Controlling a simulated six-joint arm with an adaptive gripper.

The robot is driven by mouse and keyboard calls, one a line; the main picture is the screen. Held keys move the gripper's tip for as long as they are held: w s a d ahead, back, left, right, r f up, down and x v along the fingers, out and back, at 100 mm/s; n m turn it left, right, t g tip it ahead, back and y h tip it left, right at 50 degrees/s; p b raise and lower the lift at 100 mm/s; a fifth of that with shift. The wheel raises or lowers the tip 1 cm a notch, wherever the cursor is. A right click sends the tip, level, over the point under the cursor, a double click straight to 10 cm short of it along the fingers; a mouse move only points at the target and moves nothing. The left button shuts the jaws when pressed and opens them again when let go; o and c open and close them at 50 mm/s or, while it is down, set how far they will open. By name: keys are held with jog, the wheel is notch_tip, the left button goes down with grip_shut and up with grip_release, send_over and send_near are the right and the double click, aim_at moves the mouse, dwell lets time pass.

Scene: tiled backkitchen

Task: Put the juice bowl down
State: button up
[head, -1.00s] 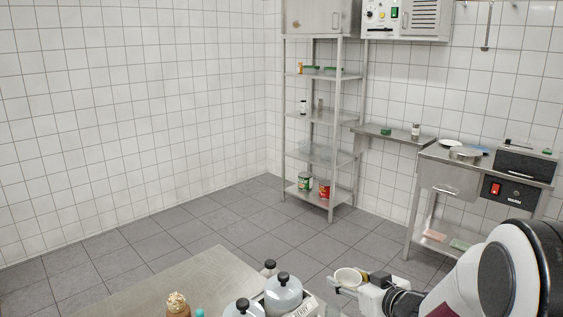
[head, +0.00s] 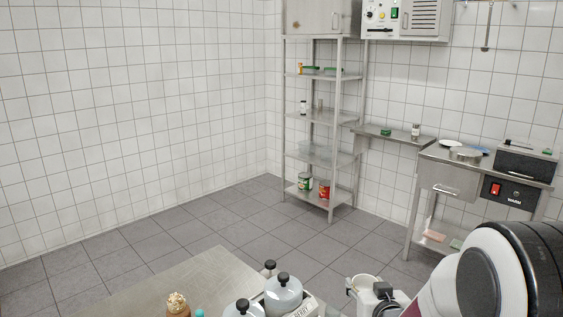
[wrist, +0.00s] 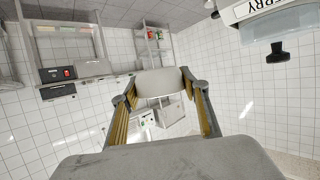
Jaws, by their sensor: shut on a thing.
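The juice bowl (head: 365,283) is a small white bowl at the lower right of the middle in the head view. My gripper (head: 360,291) is shut on it and holds it up in the air, to the right of the counter. In the wrist view the bowl (wrist: 160,82) sits between the two fingertips of my gripper (wrist: 160,92), with its outer side towards the camera. Its inside looks pale in the head view; I cannot tell what it contains.
A metal counter (head: 190,276) carries a dispenser with grey lidded tanks (head: 283,294) and a berry label. A steel shelf rack (head: 330,140) and side table (head: 432,172) stand behind. Floor between is clear.

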jog(key=shift+s+a, duration=0.25)
jog(key=shift+a, duration=0.05)
jog(key=a, duration=0.3)
jog(key=shift+r, duration=0.35)
jog(key=shift+d, duration=0.1)
dwell(0.4)
